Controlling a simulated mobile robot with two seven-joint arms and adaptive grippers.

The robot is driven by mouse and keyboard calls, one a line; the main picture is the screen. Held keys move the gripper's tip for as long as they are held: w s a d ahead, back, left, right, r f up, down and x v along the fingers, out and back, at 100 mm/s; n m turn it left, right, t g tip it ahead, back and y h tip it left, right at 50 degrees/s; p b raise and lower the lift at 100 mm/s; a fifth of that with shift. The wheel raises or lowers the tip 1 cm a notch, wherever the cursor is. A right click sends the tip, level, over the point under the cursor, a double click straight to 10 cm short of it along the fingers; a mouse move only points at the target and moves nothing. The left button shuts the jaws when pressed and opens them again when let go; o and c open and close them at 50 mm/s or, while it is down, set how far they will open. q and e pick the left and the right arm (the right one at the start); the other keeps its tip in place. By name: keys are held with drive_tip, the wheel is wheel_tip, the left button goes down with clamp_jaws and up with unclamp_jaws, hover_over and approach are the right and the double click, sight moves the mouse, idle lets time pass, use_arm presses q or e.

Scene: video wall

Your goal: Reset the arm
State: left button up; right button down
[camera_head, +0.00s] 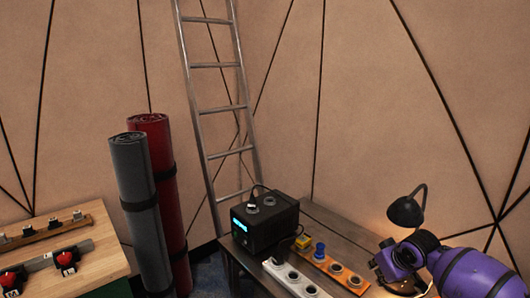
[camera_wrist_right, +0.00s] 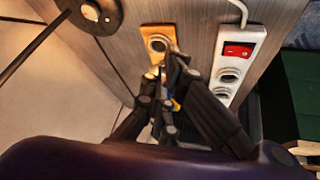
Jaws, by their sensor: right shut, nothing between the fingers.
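My right arm is purple and comes in from the lower right in the head view. Its dark gripper (camera_head: 380,264) is over the right part of the grey-brown table (camera_head: 340,226), beside the orange socket board (camera_head: 338,273). In the right wrist view the gripper's fingers (camera_wrist_right: 174,62) are together with nothing held, in front of the orange board (camera_wrist_right: 158,33); the fingers hide part of the board. Whether the fingertips touch it I cannot tell. My left gripper is in neither view.
A black lamp (camera_head: 405,211) stands close to my right arm. Rolled mats (camera_head: 137,185), a ladder (camera_head: 212,107) and a wooden bench (camera_head: 98,237) are further left.

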drive_tip(key=s+a+f+n+t+y, duration=0.1)
drive_tip(key=s+a+f+t+y, duration=0.1)
drive_tip(key=s+a+f, duration=0.5)
drive_tip(key=s+a+f+n+t+y, duration=0.15)
drive_tip(key=s+a+f, duration=0.3)
drive_tip(key=a, duration=0.55)
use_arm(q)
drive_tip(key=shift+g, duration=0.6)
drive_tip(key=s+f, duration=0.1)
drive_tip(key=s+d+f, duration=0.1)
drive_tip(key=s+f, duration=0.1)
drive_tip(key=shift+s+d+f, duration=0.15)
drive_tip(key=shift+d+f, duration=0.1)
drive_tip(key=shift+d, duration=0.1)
use_arm(e)
drive_tip(key=s+f+m+h, duration=0.1)
drive_tip(key=s+f+m, duration=0.2)
drive_tip(key=s, duration=1)
drive_tip(key=s+d+f+m+h, duration=0.1)
drive_tip(key=s+f, duration=0.5)
drive_tip(key=s, duration=0.8)
drive_tip(key=shift+s+d+m+g+h, duration=0.3)
drive_tip(key=shift+m+h, duration=0.45)
drive_tip(key=shift+m, duration=0.3)
